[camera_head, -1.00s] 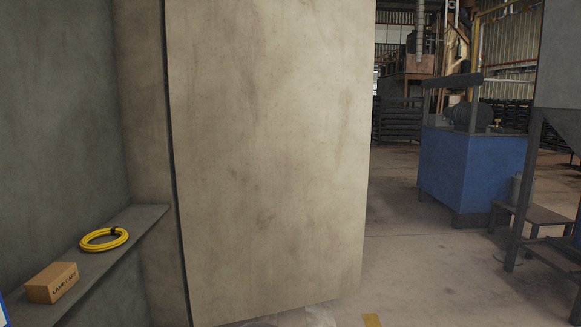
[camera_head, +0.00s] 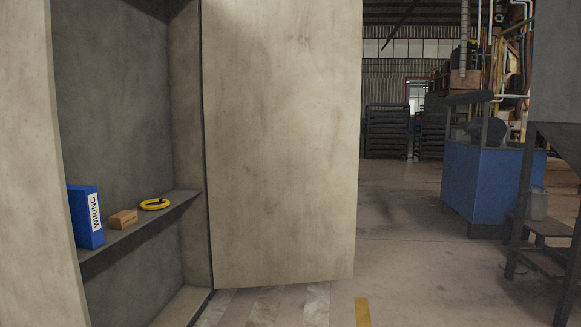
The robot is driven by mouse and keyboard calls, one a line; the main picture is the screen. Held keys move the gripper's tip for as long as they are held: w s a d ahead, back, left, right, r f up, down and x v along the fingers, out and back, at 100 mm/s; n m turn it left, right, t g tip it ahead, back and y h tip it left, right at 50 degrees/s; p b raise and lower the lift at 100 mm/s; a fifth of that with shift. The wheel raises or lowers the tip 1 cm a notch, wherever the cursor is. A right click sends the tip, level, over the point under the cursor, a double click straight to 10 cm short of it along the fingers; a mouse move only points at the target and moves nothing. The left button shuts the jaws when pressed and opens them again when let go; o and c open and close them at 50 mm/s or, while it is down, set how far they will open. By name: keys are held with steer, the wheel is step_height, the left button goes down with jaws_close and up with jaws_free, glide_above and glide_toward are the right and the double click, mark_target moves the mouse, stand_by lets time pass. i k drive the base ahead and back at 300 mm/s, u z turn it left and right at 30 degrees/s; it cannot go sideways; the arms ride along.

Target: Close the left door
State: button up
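A tall grey-beige cabinet stands open on the left. One flat door panel (camera_head: 281,140) stands swung out from the cabinet's right edge, with a dark gap along its hinge side. Another beige panel (camera_head: 35,170) fills the left edge of the view. It is cut off by the frame, and I cannot tell if it is the left door or a cabinet wall. No handle shows on either panel. My gripper is not in view.
The cabinet shelf (camera_head: 140,232) holds a blue binder (camera_head: 85,216) marked WIRING, a small cardboard box (camera_head: 123,219) and a yellow cable coil (camera_head: 155,204). A blue machine (camera_head: 490,185) and a dark metal stand (camera_head: 527,185) are at right. Floor (camera_head: 400,240) between is clear.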

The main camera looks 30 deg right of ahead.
mark_target(282, 85)
steer(key=z, duration=1.65)
steer(key=i, duration=8.2)
steer(key=u, duration=3.45)
